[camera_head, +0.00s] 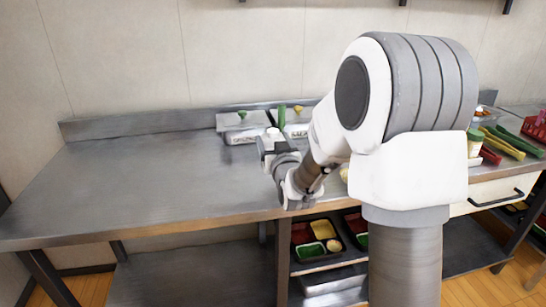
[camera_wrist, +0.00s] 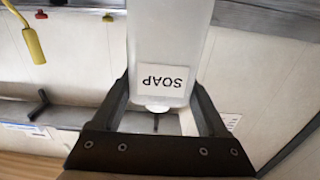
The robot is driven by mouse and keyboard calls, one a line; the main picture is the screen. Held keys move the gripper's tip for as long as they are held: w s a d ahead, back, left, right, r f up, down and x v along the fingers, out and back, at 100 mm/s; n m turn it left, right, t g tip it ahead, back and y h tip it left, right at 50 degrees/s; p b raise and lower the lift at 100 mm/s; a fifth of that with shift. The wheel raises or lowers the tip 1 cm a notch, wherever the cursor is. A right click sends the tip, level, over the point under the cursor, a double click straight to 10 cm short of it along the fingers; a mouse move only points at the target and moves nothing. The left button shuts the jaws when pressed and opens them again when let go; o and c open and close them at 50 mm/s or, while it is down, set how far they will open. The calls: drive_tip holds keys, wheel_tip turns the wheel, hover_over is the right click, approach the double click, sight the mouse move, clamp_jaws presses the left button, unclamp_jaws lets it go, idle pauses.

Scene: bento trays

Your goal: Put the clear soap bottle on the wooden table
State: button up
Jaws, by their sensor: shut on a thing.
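The soap bottle (camera_wrist: 168,40) is whitish and translucent, with a SOAP label that reads upside down in the wrist view. My gripper (camera_wrist: 162,84) is shut on it, with one dark finger along each side. The bottle's far end is cut off by the top of the wrist view. In the head view my gripper (camera_head: 272,143) is over the long table, and the bottle is hard to make out there. This table (camera_head: 150,175) has a grey metal-looking top and a brownish front edge. I cannot tell whether it is the wooden table.
Labelled bins (camera_head: 243,138) with green and yellow food stand at the table's back. Vegetables (camera_head: 500,142) lie at the right. A compartment tray (camera_head: 318,250) sits on the shelf below, near a drawer (camera_head: 495,195). The table's left half is clear. My arm hides part of the middle.

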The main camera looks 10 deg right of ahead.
drive_tip(key=shift+f+b, duration=0.65)
drive_tip(key=shift+f, duration=1.3)
drive_tip(key=shift+f, duration=0.2)
drive_tip(key=o, duration=1.2)
drive_tip(key=shift+o, duration=0.2)
drive_tip(key=shift+r, duration=0.15)
drive_tip(key=shift+s+r, duration=0.1)
drive_tip(key=shift+s, duration=0.05)
drive_tip(key=s, duration=0.9)
drive_tip(key=shift+f, duration=0.25)
drive_tip(key=s+b, duration=0.1)
drive_tip(key=b, duration=0.3)
drive_tip(key=shift+s, duration=0.25)
drive_tip(key=shift+s+r+b, duration=0.1)
drive_tip(key=shift+s+b, duration=0.45)
drive_tip(key=shift+b, duration=0.6)
